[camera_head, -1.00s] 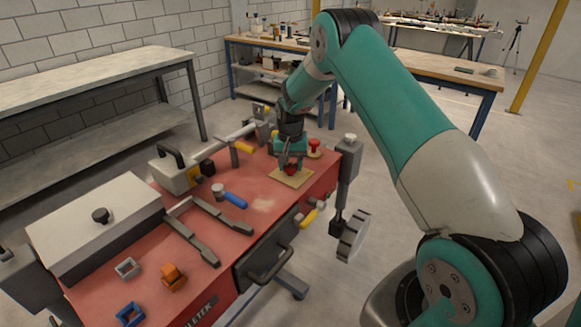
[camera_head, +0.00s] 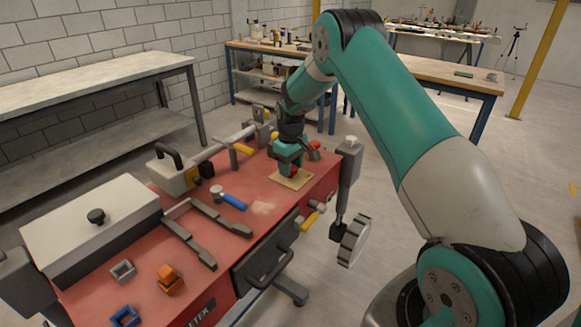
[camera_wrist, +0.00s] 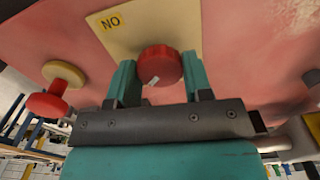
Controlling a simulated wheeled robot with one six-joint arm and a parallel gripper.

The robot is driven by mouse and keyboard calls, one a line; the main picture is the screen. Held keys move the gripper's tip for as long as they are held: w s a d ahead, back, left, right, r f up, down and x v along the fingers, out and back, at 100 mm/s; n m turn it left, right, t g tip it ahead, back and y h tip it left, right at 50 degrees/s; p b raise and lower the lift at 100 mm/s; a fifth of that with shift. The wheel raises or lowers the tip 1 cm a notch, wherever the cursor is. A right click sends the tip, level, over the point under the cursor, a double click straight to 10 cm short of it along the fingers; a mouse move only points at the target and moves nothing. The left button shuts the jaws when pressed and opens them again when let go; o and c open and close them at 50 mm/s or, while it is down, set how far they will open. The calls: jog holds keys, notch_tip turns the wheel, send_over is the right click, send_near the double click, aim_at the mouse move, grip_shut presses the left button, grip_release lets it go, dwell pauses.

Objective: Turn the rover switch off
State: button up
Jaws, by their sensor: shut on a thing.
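The rover switch is a red round knob (camera_wrist: 160,65) with a pale pointer mark, on a yellow plate (camera_wrist: 118,32). A label on the plate (camera_wrist: 111,21) reads "ON", upside down in the wrist view. My gripper (camera_wrist: 161,72) is shut on the knob, with one teal finger on each side. The pointer mark faces the lower left, away from the label. In the head view, my gripper (camera_head: 292,168) is low over the yellow plate (camera_head: 291,182) and hides most of the knob.
A red mushroom button (camera_wrist: 45,104) on a yellowish base stands close beside the plate. The red bed (camera_head: 262,188) also carries a blue-handled valve (camera_head: 233,201), grey rails (camera_head: 190,241) and a white box (camera_head: 98,226).

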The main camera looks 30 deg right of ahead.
jog(key=shift+r+n, duration=0.1)
jog(key=shift+n, duration=0.5)
jog(key=o, duration=0.9)
jog(key=shift+o, duration=0.2)
notch_tip(320, 180, up, 17)
jog(key=b, duration=0.2)
jog(key=shift+r, duration=0.2)
jog(key=shift+a, duration=0.1)
